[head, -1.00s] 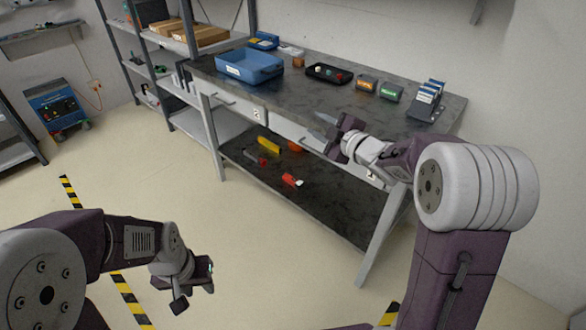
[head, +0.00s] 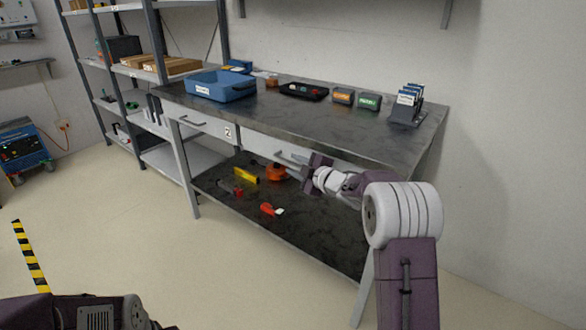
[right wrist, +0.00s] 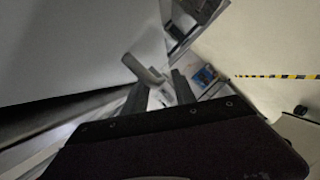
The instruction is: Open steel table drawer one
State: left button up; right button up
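The steel table (head: 330,122) has two grey drawers under its dark top. The left drawer (head: 205,122) bears a label "2" and has a bar handle. The right drawer (head: 258,145) looks shut; my right arm hides its right part and any label there. Its bar handle (head: 290,157) shows just left of my right gripper (head: 312,172). In the right wrist view the grey handle (right wrist: 143,70) lies just ahead of the two dark fingertips (right wrist: 158,88), which are apart; I cannot tell whether it is between them. My left gripper is out of view.
On the tabletop are a blue bin (head: 222,90), a black tray (head: 303,94), small boxes and a file rack (head: 405,112). The lower shelf (head: 310,225) holds several tools. A shelving rack (head: 135,72) stands left. The floor in front is clear.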

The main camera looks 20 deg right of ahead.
jog(key=shift+x, duration=0.8)
grip_shut()
dwell(0.8)
